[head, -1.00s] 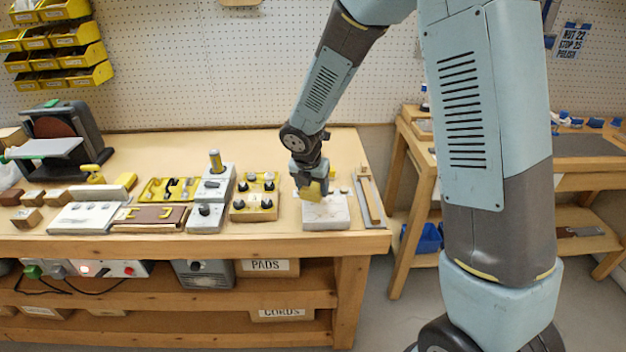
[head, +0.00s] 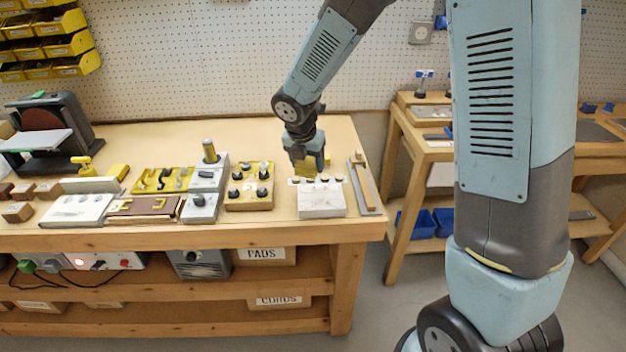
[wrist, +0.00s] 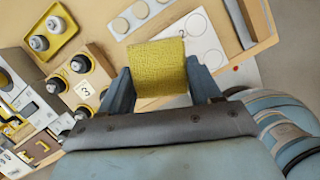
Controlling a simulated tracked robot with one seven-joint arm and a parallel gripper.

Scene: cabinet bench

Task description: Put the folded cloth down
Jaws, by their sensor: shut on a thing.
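The folded cloth (head: 305,168) is a small yellow pad. My gripper (head: 306,152) is shut on it, with the cloth hanging below the fingers in the head view. In the wrist view the cloth (wrist: 158,68) sits between the two blue-grey fingers (wrist: 160,84), gripped at its sides. The cloth appears above the back edge of a whitish block (head: 321,203) at the bench's right end. I cannot tell its exact height. In the wrist view, a white plate with circle outlines (wrist: 205,42) lies partly behind the cloth.
A metal strip with a wooden bar (head: 364,187) lies to the right, near the bench edge. Pale round discs (wrist: 140,10) show beyond the cloth. Bare bench top (head: 260,140) lies behind these things.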

